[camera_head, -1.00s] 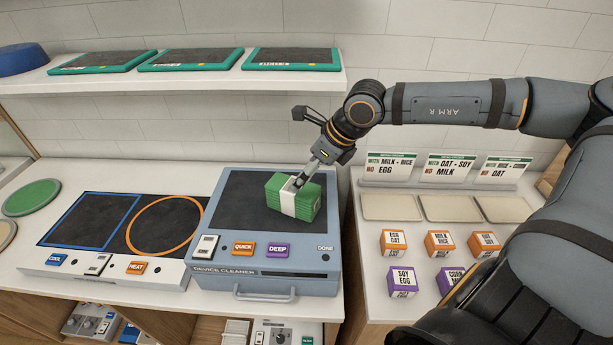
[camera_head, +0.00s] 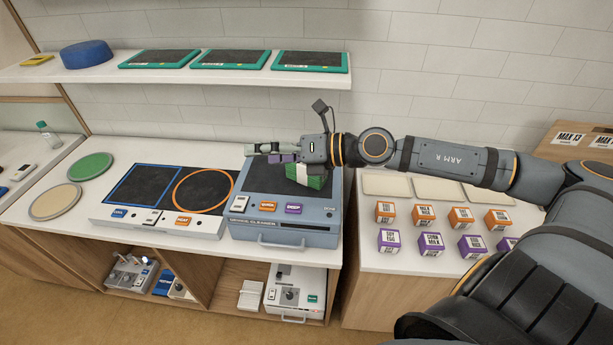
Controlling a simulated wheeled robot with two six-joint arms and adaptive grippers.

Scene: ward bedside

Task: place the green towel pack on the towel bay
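The green towel pack (camera_head: 317,182) with a white band sits on the dark top of the blue-grey device cleaner (camera_head: 285,222), partly hidden by my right wrist. My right gripper (camera_head: 262,151) points left above the back of the cleaner, its fingertips left of the pack and apart from it. Its fingers are seen side-on, so their opening is unclear. I cannot see any bay marked for towels. My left gripper is out of view.
A panel with a blue square and an orange ring (camera_head: 203,190) lies left of the cleaner. Teal-framed dark pads (camera_head: 310,61) and a blue round tub (camera_head: 87,55) are on the shelf above. Orange and purple labelled boxes (camera_head: 424,215) stand on the right counter.

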